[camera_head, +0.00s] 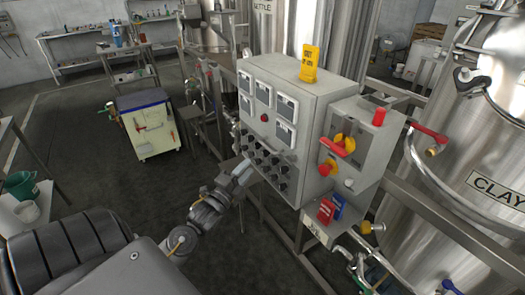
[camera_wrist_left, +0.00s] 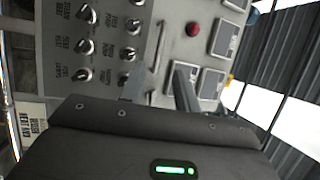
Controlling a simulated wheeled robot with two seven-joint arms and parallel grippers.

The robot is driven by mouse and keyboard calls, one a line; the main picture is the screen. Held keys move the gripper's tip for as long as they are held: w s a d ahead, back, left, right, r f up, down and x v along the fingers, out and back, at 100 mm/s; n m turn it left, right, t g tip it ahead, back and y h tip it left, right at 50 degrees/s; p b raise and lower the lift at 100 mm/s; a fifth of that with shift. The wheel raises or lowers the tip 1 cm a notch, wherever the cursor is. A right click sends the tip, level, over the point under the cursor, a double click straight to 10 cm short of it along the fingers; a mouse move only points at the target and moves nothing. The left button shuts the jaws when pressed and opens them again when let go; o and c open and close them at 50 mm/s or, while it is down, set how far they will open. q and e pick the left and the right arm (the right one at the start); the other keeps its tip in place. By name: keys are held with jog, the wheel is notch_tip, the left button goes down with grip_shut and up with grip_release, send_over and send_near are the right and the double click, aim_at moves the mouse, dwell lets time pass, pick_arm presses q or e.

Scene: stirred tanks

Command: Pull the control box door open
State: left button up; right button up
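The control box (camera_head: 290,100) is a grey cabinet with several square meters, a red button and rows of dark knobs on its front door (camera_head: 262,133). The door looks shut. In the left wrist view, the door (camera_wrist_left: 172,50) fills the upper part, turned on its side, with a thin bar-like handle (camera_wrist_left: 155,62) between the knobs and the meters. My left gripper (camera_head: 243,172) is in front of the door's lower left part. Its fingers (camera_wrist_left: 158,90) are apart, one on each side of the bar in that view; contact cannot be told. My right gripper is out of view.
A yellow tag (camera_head: 310,63) stands on top of the box. A side box (camera_head: 345,145) with a red and yellow switch adjoins it at right. Steel tanks (camera_head: 490,130) and rails stand close by.

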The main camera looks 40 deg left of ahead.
aim_at(263, 151)
pick_arm(q)
jog(key=w+p, duration=0.1)
jog(key=w, duration=0.2)
jog(key=w+r, duration=0.1)
jog(key=w, duration=0.2)
jog(key=w+a+p, duration=0.1)
jog(key=w, duration=0.2)
jog(key=shift+w+r+p, duration=0.3)
jog(key=shift+w+p, duration=0.05)
grip_shut()
